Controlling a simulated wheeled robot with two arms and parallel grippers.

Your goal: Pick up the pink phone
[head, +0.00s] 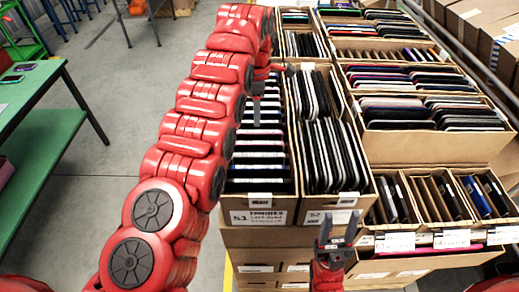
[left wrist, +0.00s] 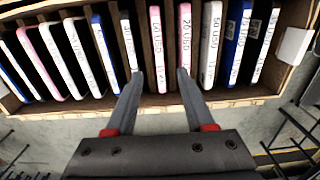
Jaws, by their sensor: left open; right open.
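In the left wrist view a row of upright phones stands in a brown carton (left wrist: 225,103). A pink-edged phone (left wrist: 157,48) marked 20 USD lies between the fingertips of my left gripper (left wrist: 159,74). Another pink-edged phone (left wrist: 186,40) stands just right of it, near the right fingertip. My right gripper (head: 338,222) is open and empty at the front of the cartons.
The carton to the right (head: 335,213) holds dark phones. More phone cartons (head: 430,145) fill the right side, with smaller compartments (head: 440,198) in front. A green table (head: 38,150) stands at the far left. The grey floor between is clear.

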